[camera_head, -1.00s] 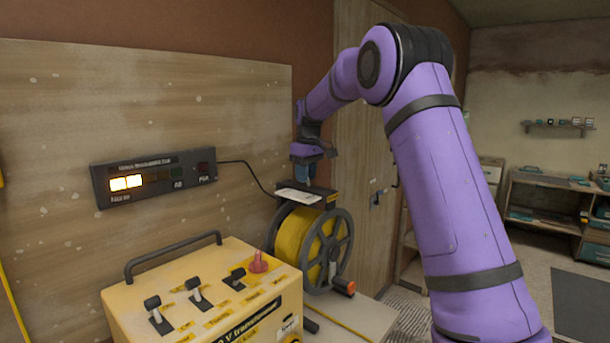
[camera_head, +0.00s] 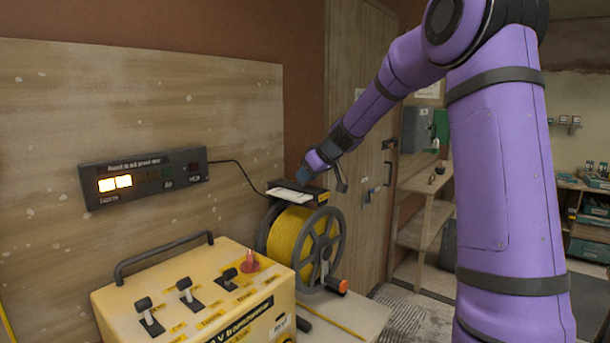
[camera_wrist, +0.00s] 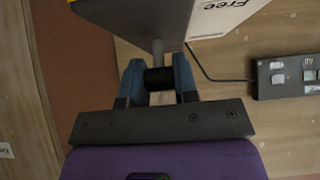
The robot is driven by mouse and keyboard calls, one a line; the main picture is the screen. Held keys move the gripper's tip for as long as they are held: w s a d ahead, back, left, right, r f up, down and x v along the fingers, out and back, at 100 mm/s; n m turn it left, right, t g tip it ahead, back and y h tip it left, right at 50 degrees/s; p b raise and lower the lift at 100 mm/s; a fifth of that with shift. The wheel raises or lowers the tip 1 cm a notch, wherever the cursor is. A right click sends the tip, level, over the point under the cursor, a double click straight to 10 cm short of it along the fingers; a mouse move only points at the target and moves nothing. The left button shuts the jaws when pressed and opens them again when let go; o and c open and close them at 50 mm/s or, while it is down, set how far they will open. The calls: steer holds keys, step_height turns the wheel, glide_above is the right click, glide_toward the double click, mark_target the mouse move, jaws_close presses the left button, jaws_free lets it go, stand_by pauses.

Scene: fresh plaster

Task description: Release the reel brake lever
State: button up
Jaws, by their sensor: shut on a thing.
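The cable reel (camera_head: 342,238), wound with yellow cable, stands on the bench behind the yellow transformer box. A dark box with a pale label (camera_head: 297,193) sits on top of it; in the wrist view the label (camera_wrist: 222,14) reads "Free". The brake lever shows in the wrist view as a grey rod with a black knob (camera_wrist: 158,82), coming out of the dark box. My gripper (camera_wrist: 158,68) has its blue fingers shut on this knob, one on each side. In the head view my gripper (camera_head: 304,174) is small at the reel's top, and the lever is hard to make out.
The yellow transformer box (camera_head: 200,300) with several switches and a red knob (camera_head: 250,263) stands front left. A display panel (camera_head: 146,178) with two lit squares is on the wooden board, its cable running to the reel. A crank with an orange end (camera_head: 343,286) juts from the reel.

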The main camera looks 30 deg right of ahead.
steer(key=shift+s+d+f+t, duration=0.15)
steer(key=shift+s+t, duration=0.1)
steer(key=shift+t, duration=0.25)
stand_by(0.3)
steer(key=o, duration=0.9)
steer(key=v, duration=1)
steer(key=shift+s+d+r, duration=0.25)
steer(key=shift+d, duration=0.05)
